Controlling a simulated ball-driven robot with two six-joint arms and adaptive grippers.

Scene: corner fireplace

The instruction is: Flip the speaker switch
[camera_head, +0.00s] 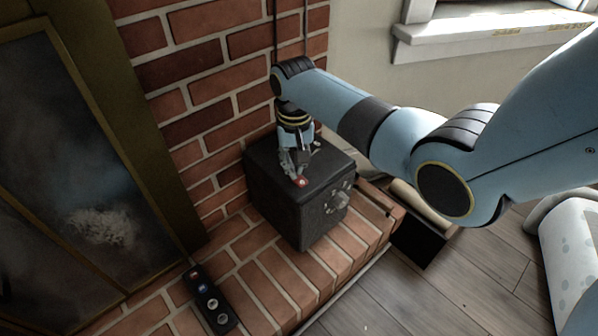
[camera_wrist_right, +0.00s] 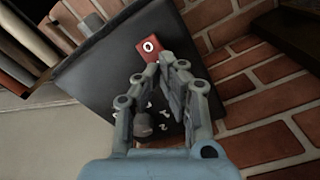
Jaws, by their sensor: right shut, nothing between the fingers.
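The speaker (camera_head: 270,180) is a dark box on the brick hearth, with a light knob (camera_head: 341,202) on its front. A small red switch (camera_head: 301,182) with a white ring mark sits on its top. In the right wrist view the switch (camera_wrist_right: 150,46) shows just beyond my fingertips on the dark speaker top (camera_wrist_right: 100,72). My right gripper (camera_head: 298,177) points down over the speaker top, shut and empty, with its fingertips (camera_wrist_right: 168,60) close beside the switch. I cannot tell whether they touch it. My left gripper is not in view.
A brick wall (camera_head: 190,70) rises behind the speaker. A glass fireplace front (camera_head: 90,190) stands at left. A dark strip with several round buttons (camera_head: 210,298) lies on the hearth. Wooden floor (camera_head: 390,300) is at front right; a window sill (camera_head: 480,38) is at upper right.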

